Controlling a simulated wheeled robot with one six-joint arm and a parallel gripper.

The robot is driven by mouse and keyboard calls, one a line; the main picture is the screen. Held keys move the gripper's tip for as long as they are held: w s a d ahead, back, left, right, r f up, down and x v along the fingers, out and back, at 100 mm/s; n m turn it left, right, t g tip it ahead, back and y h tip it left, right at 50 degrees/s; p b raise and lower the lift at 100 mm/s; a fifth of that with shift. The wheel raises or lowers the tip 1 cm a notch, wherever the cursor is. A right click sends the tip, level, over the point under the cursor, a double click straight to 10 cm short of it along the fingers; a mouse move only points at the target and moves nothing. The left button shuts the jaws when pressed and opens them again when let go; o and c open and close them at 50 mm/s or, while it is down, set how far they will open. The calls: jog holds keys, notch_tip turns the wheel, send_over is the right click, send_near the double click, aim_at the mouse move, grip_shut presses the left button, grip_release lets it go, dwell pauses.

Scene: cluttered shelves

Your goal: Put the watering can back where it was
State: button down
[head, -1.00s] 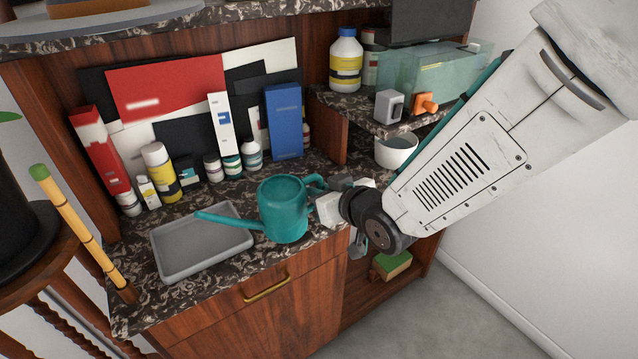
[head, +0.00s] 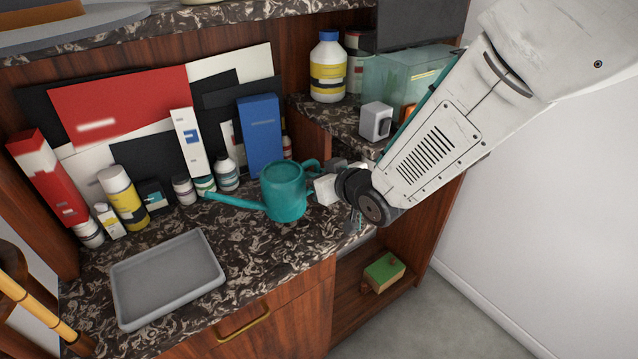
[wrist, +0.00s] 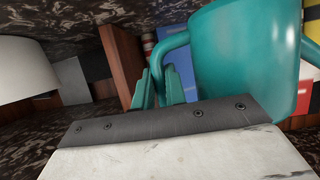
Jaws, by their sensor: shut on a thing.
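The teal watering can (head: 284,192) is upright over the marble counter, with its long spout pointing left. It is behind and right of the grey tray (head: 168,278). I cannot tell whether its base touches the counter. My gripper (head: 318,182) is at the can's right side, shut on its handle. In the wrist view the can's body (wrist: 245,55) fills the upper right, and the handle runs to my gripper's fingers (wrist: 160,92). The can's far side and part of the handle are hidden.
Behind the can stand a blue box (head: 262,135), a white box (head: 188,143) and several small bottles. A raised shelf at right holds a yellow-labelled bottle (head: 328,70) and a grey device (head: 375,121). Bare counter (head: 265,250) lies in front of the can.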

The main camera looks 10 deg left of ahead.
jog(key=shift+w+d+f, duration=0.15)
jog(key=shift+d+f, duration=0.2)
jog(key=shift+f, duration=0.25)
jog(key=shift+a+f, duration=0.15)
jog(key=shift+f, duration=0.45)
jog(key=shift+a+f, duration=0.15)
jog(key=shift+f, duration=0.4)
jog(key=c, duration=1.4)
grip_release()
jog(key=shift+f, duration=0.15)
jog(key=shift+c, duration=0.2)
